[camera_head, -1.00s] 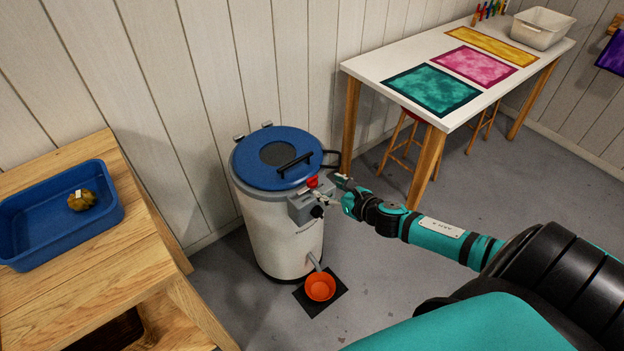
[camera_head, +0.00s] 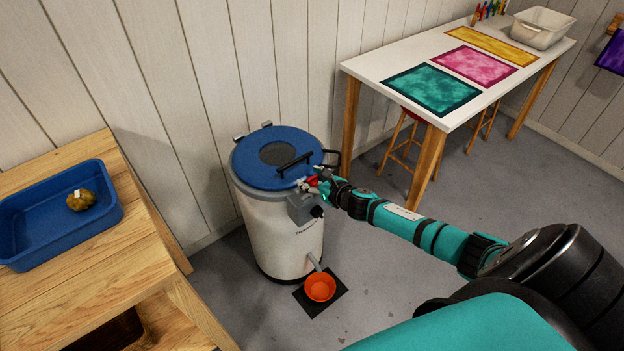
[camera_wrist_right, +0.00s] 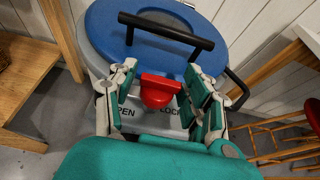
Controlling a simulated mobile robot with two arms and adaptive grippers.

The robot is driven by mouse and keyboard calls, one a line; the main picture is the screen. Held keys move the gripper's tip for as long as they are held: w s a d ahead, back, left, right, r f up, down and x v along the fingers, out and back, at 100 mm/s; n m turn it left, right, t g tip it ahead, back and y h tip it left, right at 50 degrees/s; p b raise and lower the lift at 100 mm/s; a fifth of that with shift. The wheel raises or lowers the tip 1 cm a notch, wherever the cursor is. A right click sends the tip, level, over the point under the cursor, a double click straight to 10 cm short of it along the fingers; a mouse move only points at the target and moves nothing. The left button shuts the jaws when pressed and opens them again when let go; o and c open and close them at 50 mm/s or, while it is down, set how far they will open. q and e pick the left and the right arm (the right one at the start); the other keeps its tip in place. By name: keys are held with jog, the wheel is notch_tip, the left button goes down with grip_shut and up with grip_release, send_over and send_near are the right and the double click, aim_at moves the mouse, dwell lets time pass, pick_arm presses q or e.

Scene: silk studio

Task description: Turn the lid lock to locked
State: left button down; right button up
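The white drum-shaped vessel (camera_head: 270,235) has a blue lid (camera_head: 262,172) with a black bar handle, which also shows in the right wrist view (camera_wrist_right: 165,30). The red lid lock (camera_wrist_right: 158,92) sits at the lid's front edge, above a grey plate with partly hidden lettering, "PEN" at left and "LOC" at right. It is between the two words; which one it points to I cannot tell. My right gripper (camera_wrist_right: 160,95) is open, with one finger on each side of the red lock and visible gaps to both. In the head view the gripper (camera_head: 314,184) partly covers the lock. My left gripper is out of view.
A grey box with a black knob (camera_head: 317,212) is on the vessel's front. An orange bowl (camera_head: 320,287) stands on a dark mat under the spout. A wooden table with a blue tray (camera_head: 40,245) is at left; a white table (camera_head: 400,70) is at right.

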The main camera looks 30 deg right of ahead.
jog(key=c, duration=0.9)
